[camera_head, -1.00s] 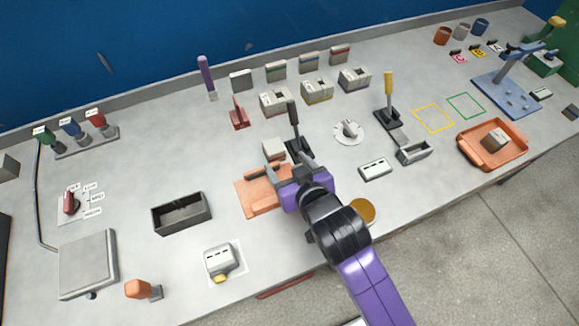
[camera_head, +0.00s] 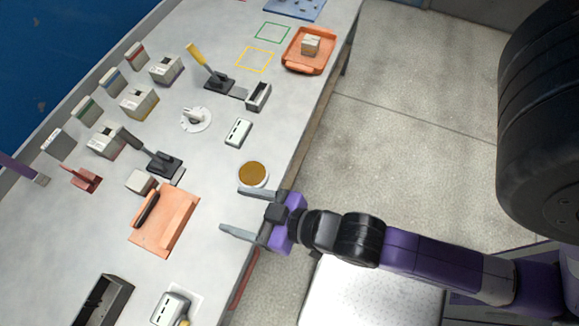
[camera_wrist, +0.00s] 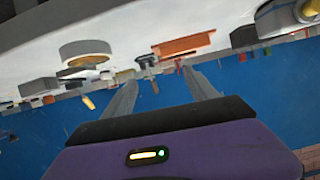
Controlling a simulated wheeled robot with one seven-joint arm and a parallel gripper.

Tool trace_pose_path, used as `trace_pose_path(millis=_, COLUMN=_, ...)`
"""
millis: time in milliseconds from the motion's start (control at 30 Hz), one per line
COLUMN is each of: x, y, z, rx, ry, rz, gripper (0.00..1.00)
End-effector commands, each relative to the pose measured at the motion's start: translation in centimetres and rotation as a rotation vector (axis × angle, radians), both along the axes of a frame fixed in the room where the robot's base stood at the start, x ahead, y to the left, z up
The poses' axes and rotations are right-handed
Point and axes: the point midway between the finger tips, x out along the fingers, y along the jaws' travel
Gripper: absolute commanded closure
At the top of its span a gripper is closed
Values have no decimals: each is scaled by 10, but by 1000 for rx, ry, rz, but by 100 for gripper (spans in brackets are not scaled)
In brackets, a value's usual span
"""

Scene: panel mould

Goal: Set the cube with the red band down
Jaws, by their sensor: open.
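My gripper (camera_head: 232,210) is open and empty above the table's front edge, beside the orange board and near the round dish. Its two fingers also show spread in the wrist view (camera_wrist: 158,75). A small block with a red band (camera_head: 135,55) stands at the far end of the back row. A pale cube (camera_head: 311,45) sits in the orange tray (camera_head: 292,63); I cannot tell its band colour. Another pale cube (camera_head: 141,182) stands beside the orange board (camera_head: 178,228), with no band visible.
A round dish with brown contents (camera_head: 253,174) stands near the front edge. Lever devices (camera_head: 165,163), a white dial (camera_head: 195,119) and slotted boxes (camera_head: 139,101) fill the middle. Yellow (camera_head: 255,59) and green (camera_head: 272,32) outlines on the table are empty.

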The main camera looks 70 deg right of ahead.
Motion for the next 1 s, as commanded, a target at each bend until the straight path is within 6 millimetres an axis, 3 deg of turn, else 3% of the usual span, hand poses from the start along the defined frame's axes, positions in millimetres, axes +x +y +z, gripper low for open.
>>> trace_pose_path(millis=33, x=-23, y=-4, z=4, rx=-1, ry=-2, rz=-2, gripper=33)
trace_pose_path(millis=200, x=-80, y=-17, z=33, rx=-12, ry=-50, rz=-11, gripper=33)
trace_pose_path(millis=400, x=-121, y=-29, z=67, rx=-31, ry=-95, rz=-18, gripper=33)
trace_pose_path(millis=467, x=-127, y=-31, z=73, rx=-35, ry=-103, rz=-18, gripper=33)
trace_pose_path(millis=567, x=-132, y=-32, z=79, rx=-39, ry=-111, rz=-19, gripper=49)
trace_pose_path(millis=900, x=-132, y=-35, z=79, rx=-40, ry=-114, rz=-36, gripper=49)
trace_pose_path(millis=1000, x=-117, y=-43, z=82, rx=-40, ry=-159, rz=-89, gripper=49)
